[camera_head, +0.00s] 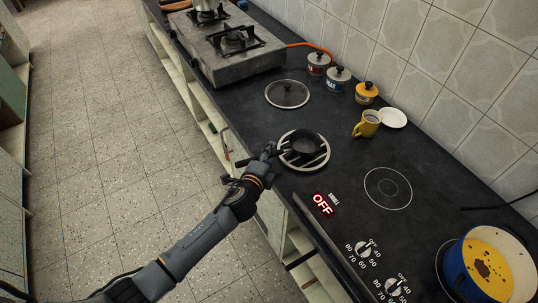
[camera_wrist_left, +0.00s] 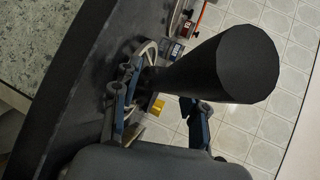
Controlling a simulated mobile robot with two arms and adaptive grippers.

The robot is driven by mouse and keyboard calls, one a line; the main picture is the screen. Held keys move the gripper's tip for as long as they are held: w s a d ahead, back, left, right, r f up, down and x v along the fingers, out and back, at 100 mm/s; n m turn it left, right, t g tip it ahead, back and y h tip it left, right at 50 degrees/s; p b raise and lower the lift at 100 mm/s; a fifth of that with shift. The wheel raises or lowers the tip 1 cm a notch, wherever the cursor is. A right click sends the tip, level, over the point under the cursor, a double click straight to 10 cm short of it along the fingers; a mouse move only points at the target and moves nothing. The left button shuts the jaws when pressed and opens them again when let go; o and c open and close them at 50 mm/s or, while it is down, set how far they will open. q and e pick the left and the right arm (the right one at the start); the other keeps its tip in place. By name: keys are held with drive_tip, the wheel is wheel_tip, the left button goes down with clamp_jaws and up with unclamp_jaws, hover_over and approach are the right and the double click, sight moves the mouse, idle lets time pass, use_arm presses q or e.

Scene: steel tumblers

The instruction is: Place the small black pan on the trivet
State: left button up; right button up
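The small black pan (camera_head: 305,141) sits over the trivet (camera_head: 325,160), a pale ring with dark bars on the dark counter, within its outline. The pan's handle points left toward my left gripper (camera_head: 262,158). In the left wrist view the black handle (camera_wrist_left: 220,68) looms large, end toward the camera, and part of the trivet's pale rim (camera_wrist_left: 150,48) shows behind it. The fingers of my left gripper (camera_wrist_left: 160,108) are spread apart, with the handle running above and between them; I see no clear grip on it. My right gripper is not in view.
A yellow mug (camera_head: 367,124) and white saucer (camera_head: 393,118) stand right of the trivet. A round lid (camera_head: 287,94) lies behind it. The cooktop ring (camera_head: 388,188) is bare. A blue pot (camera_head: 463,262) stands at lower right. A gas stove (camera_head: 222,56) is at the back.

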use_arm(q)
drive_tip(key=shift+r, duration=0.15)
drive_tip(key=v, duration=1.2)
drive_tip(key=s+a+f+n+g+y, duration=0.1)
drive_tip(key=s+a+f+n+g, duration=0.15)
drive_tip(key=f, duration=0.65)
drive_tip(key=s+a+f+n+g+y, duration=0.1)
drive_tip(key=s+a+f+n, duration=0.25)
drive_tip(key=f, duration=0.55)
drive_tip(key=s+a+f+n+g+y, duration=0.15)
drive_tip(key=a+f, duration=0.25)
drive_tip(key=f, duration=0.5)
drive_tip(key=s+a+f+n+g, duration=0.2)
drive_tip(key=s+f, duration=0.4)
drive_tip(key=s, duration=0.5)
drive_tip(key=s+a+f+n+g, duration=0.2)
drive_tip(key=s+f+n, duration=0.3)
drive_tip(key=s, duration=0.6)
drive_tip(key=s+a+f+n+g, duration=0.2)
drive_tip(key=s+f+n+g, duration=0.2)
drive_tip(key=s+f, duration=0.3)
drive_tip(key=s, duration=0.4)
drive_tip(key=shift+f, duration=0.25)
